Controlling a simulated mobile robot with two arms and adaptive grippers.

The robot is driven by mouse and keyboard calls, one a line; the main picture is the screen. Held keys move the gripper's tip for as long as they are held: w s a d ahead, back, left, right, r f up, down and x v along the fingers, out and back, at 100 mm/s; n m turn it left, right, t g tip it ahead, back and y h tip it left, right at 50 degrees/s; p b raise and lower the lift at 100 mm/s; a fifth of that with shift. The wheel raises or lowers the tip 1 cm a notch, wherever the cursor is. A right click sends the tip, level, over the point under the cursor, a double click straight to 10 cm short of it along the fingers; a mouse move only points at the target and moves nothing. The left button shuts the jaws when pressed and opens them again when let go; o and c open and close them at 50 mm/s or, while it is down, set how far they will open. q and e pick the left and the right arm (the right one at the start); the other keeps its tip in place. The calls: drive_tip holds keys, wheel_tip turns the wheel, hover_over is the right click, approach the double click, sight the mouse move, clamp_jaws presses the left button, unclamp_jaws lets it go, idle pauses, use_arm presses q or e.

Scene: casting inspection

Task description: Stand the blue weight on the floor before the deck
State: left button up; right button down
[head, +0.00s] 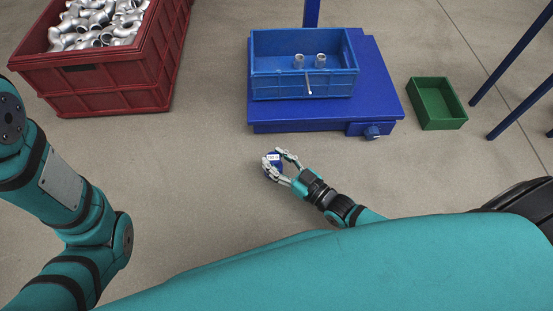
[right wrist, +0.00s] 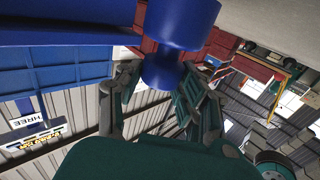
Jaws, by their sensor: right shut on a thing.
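The blue weight (head: 274,172) is in front of the blue deck (head: 381,88) in the head view, with clear floor between them. My right gripper (head: 272,161) is shut on it, one finger on each side.
A blue crate (head: 302,88) with two metal fittings stands on the deck. A red crate (head: 115,87) full of metal elbows is at upper left. A green bin (head: 438,121) stands right of the deck, near blue legs (head: 511,117). The floor before the deck is clear.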

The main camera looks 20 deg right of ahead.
drive_tip(key=shift+d+f, duration=0.1)
drive_tip(key=shift+f, duration=0.3)
drive_tip(key=c, duration=0.8)
unclamp_jaws()
drive_tip(key=shift+f+b, duration=0.2)
drive_tip(key=shift+b, duration=0.1)
drive_tip(key=shift+r+p, duration=0.45)
drive_tip(key=shift+r, duration=0.15)
drive_tip(key=p+v, duration=0.2)
drive_tip(key=v, duration=0.3)
drive_tip(key=p+v, duration=0.3)
drive_tip(key=v, duration=0.3)
drive_tip(key=shift+r, duration=0.25)
drive_tip(key=shift+s+d+p, duration=0.1)
drive_tip(key=shift+s+p, duration=0.25)
drive_tip(key=shift+s, duration=0.1)
